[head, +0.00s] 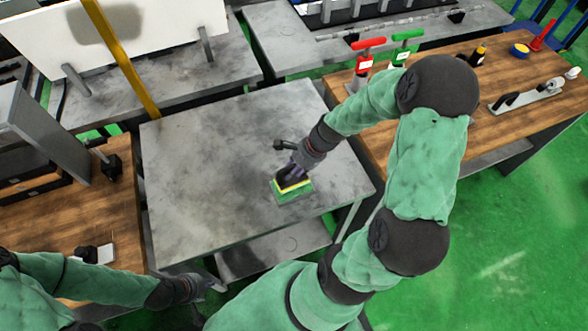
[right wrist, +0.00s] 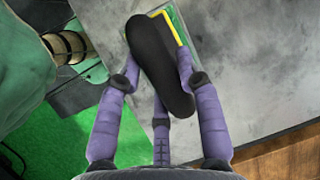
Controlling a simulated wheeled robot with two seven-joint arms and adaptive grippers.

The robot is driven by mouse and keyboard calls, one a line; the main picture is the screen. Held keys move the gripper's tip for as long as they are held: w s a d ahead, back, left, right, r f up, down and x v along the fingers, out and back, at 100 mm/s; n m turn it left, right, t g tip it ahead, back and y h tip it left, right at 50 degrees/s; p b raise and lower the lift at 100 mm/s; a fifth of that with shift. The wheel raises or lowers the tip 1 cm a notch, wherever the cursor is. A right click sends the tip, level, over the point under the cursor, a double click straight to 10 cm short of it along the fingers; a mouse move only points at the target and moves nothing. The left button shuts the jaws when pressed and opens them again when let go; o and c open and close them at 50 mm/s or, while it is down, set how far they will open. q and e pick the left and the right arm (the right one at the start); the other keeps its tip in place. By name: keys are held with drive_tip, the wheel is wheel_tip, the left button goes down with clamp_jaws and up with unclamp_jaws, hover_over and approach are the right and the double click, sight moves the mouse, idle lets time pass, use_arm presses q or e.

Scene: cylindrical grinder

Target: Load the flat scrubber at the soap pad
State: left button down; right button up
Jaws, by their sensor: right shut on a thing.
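My right gripper (head: 293,170) is shut on the dark handle of the flat scrubber, low over the front right part of the grey metal table. In the right wrist view, its purple fingers (right wrist: 160,95) close around the long black handle (right wrist: 150,52). Under it is a flat green pad (head: 296,196), apparently the soap pad, with a yellow edge (head: 278,190) showing. I cannot tell whether scrubber and pad touch. The handle hides much of the pad in the wrist view. My left gripper (head: 203,285) is near the table's front left corner; its fingers are too small to read.
The grey table (head: 205,150) is otherwise clear. A white panel (head: 150,25) with a yellow bar stands behind. Another wooden bench (head: 105,205) is at left.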

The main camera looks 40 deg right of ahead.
drive_tip(key=shift+r+p, duration=1.8)
drive_tip(key=shift+r, duration=0.35)
drive_tip(key=shift+f, duration=0.1)
